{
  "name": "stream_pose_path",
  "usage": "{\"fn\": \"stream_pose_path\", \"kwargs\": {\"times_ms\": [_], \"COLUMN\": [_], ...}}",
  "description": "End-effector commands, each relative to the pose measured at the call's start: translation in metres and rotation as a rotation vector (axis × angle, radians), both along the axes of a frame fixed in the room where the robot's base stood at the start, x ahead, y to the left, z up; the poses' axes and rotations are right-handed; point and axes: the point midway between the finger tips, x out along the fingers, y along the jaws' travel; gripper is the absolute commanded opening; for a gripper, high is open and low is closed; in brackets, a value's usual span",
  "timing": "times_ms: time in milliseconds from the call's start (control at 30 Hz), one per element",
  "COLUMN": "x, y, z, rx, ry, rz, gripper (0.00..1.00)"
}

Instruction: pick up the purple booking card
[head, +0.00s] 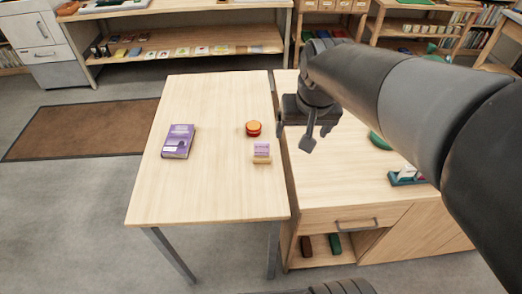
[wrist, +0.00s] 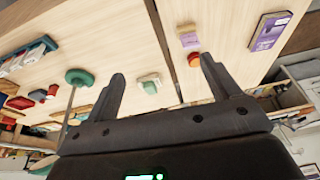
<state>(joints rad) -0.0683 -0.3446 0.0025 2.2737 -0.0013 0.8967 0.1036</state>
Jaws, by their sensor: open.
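The purple booking card (head: 261,148) stands in a small wooden holder (head: 262,160) near the right edge of the left table. It also shows in the wrist view (wrist: 188,29), at the top, beyond the fingers.
An orange-red round object (head: 254,128) sits just behind the card. A purple book (head: 178,141) lies on the left of the table (head: 200,205). On the right unit are a green object (head: 379,141) and a green tray (head: 408,180). The table's front is clear.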

Motion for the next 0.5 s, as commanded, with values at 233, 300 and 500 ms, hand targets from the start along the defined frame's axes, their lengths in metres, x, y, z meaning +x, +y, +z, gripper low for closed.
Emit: {"fn": "stream_pose_path", "kwargs": {"times_ms": [233,300,500], "x": [0.064,0.081,0.125], "y": [0.022,0.029,0.050], "z": [-0.034,-0.046,-0.089], "rx": [0.005,0.004,0.001], "ry": [0.107,0.136,0.215], "rz": [-0.013,-0.018,-0.033], "gripper": [0.82,0.82,0.82]}}
